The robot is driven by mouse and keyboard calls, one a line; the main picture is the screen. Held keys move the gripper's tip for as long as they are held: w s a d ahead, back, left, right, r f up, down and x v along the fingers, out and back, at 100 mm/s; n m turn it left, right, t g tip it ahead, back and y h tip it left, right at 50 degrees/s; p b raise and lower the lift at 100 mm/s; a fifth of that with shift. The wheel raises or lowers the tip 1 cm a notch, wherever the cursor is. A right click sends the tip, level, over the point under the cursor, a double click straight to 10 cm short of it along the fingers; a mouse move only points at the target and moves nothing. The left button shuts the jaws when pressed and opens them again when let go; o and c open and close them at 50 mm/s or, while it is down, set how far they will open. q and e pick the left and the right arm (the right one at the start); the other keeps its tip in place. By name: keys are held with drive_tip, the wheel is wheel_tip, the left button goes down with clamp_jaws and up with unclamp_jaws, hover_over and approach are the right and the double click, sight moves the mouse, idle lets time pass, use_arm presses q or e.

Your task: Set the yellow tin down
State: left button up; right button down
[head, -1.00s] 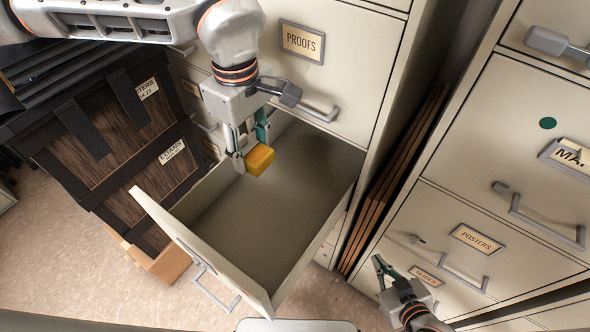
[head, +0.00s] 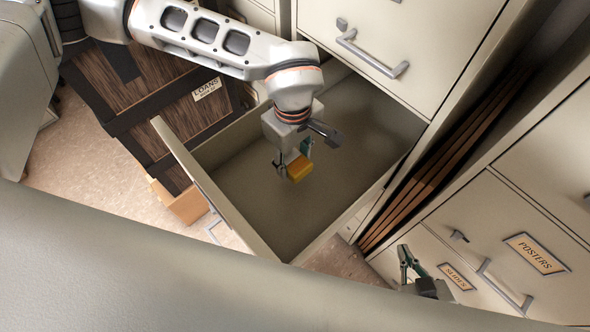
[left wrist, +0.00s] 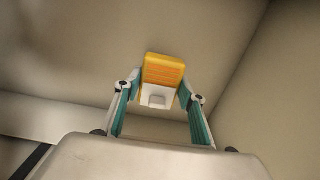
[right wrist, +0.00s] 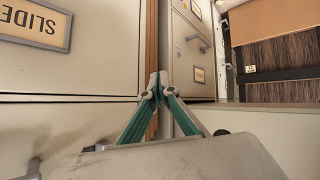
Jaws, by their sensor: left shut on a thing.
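The yellow tin (head: 300,169) is between the fingers of my left gripper (head: 291,168), which is shut on it. The tin is over the open drawer (head: 262,215), inside its walls in the head view. In the left wrist view the tin (left wrist: 162,72) sits at the fingertips, with the drawer's beige surfaces behind it. I cannot tell whether the tin touches the drawer floor. My right gripper (head: 407,262) is in front of the lower right cabinet, and in the right wrist view its fingertips (right wrist: 158,88) meet with nothing between them.
The drawer looks empty apart from the tin. Its front panel (head: 205,185) and side walls surround my left gripper. Brown boards (head: 440,165) stand between the cabinets. A dark wooden case labelled LOANS (head: 185,105) stands left of the drawer. A grey surface fills the lower foreground.

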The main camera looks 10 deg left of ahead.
sight(294, 174)
use_arm(q)
drive_tip(key=shift+f, duration=0.95)
wheel_tip(294, 174, down, 5)
drive_tip(key=shift+b, duration=0.7)
drive_tip(key=shift+o, duration=0.2)
drive_tip(key=shift+f, duration=0.1)
drive_tip(key=shift+c, duration=0.2)
drive_tip(key=o, duration=1.2)
use_arm(e)
drive_tip(key=shift+a+f, duration=0.15)
drive_tip(key=shift+a, duration=0.05)
